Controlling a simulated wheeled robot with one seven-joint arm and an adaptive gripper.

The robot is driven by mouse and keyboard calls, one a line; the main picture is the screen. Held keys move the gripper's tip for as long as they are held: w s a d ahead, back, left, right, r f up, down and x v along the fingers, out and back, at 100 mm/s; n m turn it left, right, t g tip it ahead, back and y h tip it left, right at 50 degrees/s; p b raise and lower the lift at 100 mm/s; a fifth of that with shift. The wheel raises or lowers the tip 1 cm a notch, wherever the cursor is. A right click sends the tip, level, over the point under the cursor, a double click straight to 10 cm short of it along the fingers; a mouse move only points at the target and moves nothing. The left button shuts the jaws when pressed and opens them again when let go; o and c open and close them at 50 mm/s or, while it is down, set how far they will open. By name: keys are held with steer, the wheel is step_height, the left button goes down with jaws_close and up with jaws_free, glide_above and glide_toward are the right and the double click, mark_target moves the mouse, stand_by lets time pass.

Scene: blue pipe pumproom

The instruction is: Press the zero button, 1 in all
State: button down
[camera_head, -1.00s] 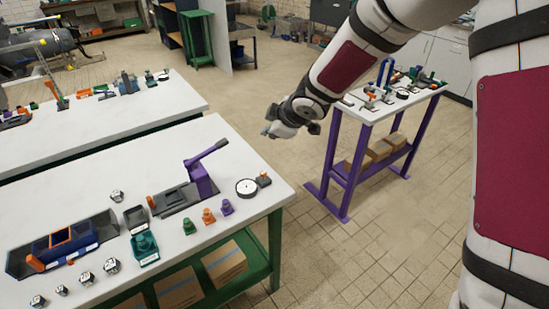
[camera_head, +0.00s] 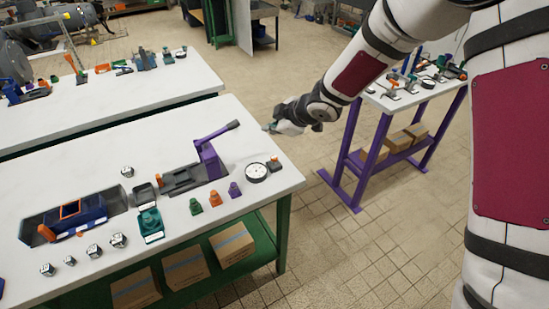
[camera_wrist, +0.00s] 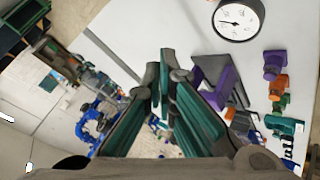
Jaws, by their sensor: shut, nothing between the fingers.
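A round white dial gauge (camera_head: 257,172) with a black rim lies near the right end of the near white bench. A small dark block with an orange-red top (camera_head: 275,163) sits beside its upper right edge; no label can be read on it. The dial also shows at the top of the wrist view (camera_wrist: 238,18), where that block cannot be made out. My gripper (camera_head: 268,127) is in the air near the bench's far right corner, beyond the dial and apart from it. In the wrist view its green-padded fingers (camera_wrist: 163,78) are shut and empty.
A purple lever press (camera_head: 207,160) stands left of the dial, its handle rising toward my gripper. Green, orange and purple small pieces (camera_head: 215,198) stand in front. A second white bench (camera_head: 150,95) is behind. A purple-legged table (camera_head: 352,150) stands right, across open floor.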

mark_target(273, 159)
steer(key=shift+f+b, duration=3.95)
steer(key=shift+b, duration=0.5)
steer(key=shift+f+b, duration=0.4)
steer(key=shift+f+b, duration=0.95)
steer(key=shift+b, duration=0.05)
steer(key=shift+r, duration=0.15)
steer(key=shift+r+p, duration=1.25)
steer(key=shift+p, duration=0.35)
steer(key=shift+r, duration=0.1)
step_height(273, 159, up, 5)
steer(key=p, duration=0.6)
